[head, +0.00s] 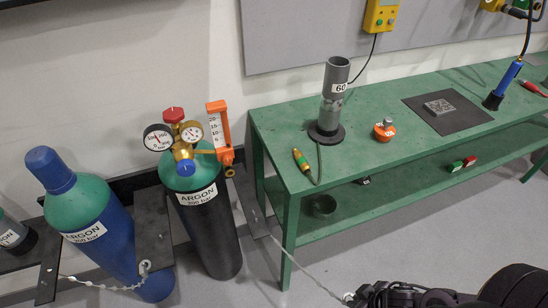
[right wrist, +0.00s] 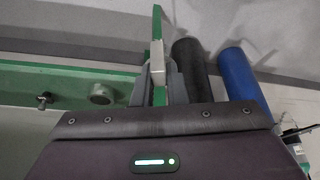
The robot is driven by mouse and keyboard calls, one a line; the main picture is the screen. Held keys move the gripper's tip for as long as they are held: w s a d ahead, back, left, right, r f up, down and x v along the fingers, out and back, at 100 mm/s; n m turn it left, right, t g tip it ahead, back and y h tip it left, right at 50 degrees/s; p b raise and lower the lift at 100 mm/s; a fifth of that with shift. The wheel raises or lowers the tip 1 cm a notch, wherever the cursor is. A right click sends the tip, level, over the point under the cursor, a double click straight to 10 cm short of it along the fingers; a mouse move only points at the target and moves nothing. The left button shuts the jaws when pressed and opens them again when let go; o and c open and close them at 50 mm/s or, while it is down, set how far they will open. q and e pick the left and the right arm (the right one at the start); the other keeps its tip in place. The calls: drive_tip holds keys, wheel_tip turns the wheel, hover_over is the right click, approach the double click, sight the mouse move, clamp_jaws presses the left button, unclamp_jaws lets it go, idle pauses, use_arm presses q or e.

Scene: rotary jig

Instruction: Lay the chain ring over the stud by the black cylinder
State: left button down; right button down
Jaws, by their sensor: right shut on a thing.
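The black cylinder (head: 208,225) with a green shoulder stands upright in the head view, left of the bench. My right gripper (head: 362,297) is at the bottom edge, shut on the end of a chain (head: 308,272). This chain runs taut from the dark plate (head: 250,203) right of the black cylinder. A pale ring (head: 347,297) shows beside the fingers. Another dark plate (head: 153,228) lies between the cylinders; a small pale ring or stud (head: 145,267) is at its front end, too small to tell which. In the right wrist view the black cylinder (right wrist: 194,70) is beyond the fingers. My left gripper is out of view.
A blue cylinder (head: 112,240) stands left, with a second chain (head: 100,286) across its front. A regulator (head: 184,138) with gauges and an orange flowmeter (head: 218,130) tops the black cylinder. The green bench (head: 285,140) stands right. Floor before the black cylinder is clear.

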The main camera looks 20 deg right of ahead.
drive_tip(key=w+a+r+n, duration=0.1)
drive_tip(key=w+a+r, duration=0.7)
drive_tip(key=w+a, duration=0.25)
drive_tip(key=w+a+r, duration=0.7)
drive_tip(key=w+a, duration=0.3)
drive_tip(key=a, duration=0.2)
drive_tip(key=w+d+r+m, duration=0.2)
drive_tip(key=d+r, duration=0.4)
drive_tip(key=r, duration=0.2)
drive_tip(key=w+d+r+m+h, duration=0.1)
drive_tip(key=d+r+m, duration=0.1)
drive_tip(key=d+r, duration=0.4)
wheel_tip(320, 180, up, 2)
drive_tip(key=shift+w+d+r+m, duration=0.1)
drive_tip(key=shift+w+d+m, duration=0.15)
drive_tip(key=shift+w+m, duration=0.15)
